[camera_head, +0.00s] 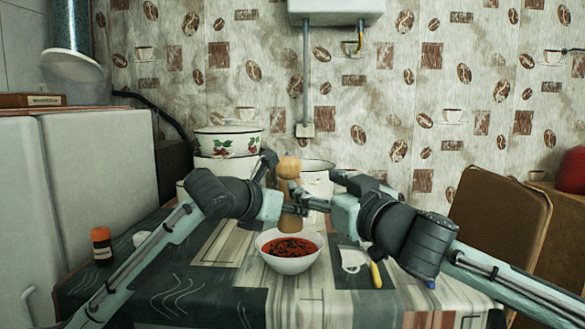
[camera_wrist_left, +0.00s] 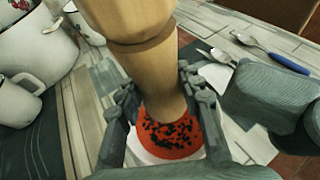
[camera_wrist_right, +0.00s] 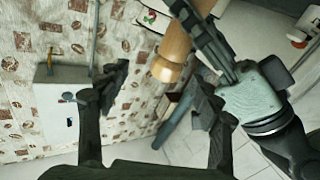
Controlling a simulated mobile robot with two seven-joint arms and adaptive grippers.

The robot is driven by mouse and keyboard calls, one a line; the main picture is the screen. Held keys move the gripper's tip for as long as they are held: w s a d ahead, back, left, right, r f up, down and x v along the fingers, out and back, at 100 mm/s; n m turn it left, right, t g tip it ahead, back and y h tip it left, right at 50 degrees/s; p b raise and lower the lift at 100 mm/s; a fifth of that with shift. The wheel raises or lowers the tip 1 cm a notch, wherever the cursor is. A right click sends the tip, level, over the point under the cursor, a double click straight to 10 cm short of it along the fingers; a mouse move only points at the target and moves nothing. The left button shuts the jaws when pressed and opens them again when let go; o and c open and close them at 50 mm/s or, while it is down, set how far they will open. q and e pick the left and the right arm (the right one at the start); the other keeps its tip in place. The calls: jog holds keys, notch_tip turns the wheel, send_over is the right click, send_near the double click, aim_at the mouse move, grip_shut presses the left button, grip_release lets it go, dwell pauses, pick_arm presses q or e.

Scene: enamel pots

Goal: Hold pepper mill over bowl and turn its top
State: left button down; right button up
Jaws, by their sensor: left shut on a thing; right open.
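The wooden pepper mill (camera_head: 290,194) stands upright above the white bowl (camera_head: 290,266), which holds red soup with dark specks. My left gripper (camera_head: 284,192) is shut on the mill's lower body; in the left wrist view its fingers flank the mill (camera_wrist_left: 150,75), with the bowl's red soup (camera_wrist_left: 175,140) below. My right gripper (camera_head: 318,194) is open and empty, to the right of the mill. In the right wrist view the mill (camera_wrist_right: 174,45) shows beyond the open fingers, beside my left gripper.
Enamel pots (camera_head: 228,142) stand behind the mill. A yellow-handled utensil (camera_head: 375,274) lies right of the bowl; a blue-handled spoon (camera_wrist_left: 270,50) shows in the left wrist view. An orange-capped jar (camera_head: 102,245) stands at the left. The front of the table is clear.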

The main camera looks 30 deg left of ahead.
aim_at(299, 167)
jog(key=w+d+r+n+g+y, duration=0.2)
jog(key=w+d+n+g, duration=0.15)
jog(key=g, duration=0.55)
jog(key=shift+n, duration=0.45)
jog(key=a, duration=1.1)
jog(key=shift+s+a, duration=0.35)
jog(key=shift+a, duration=0.05)
jog(key=c, duration=1.2)
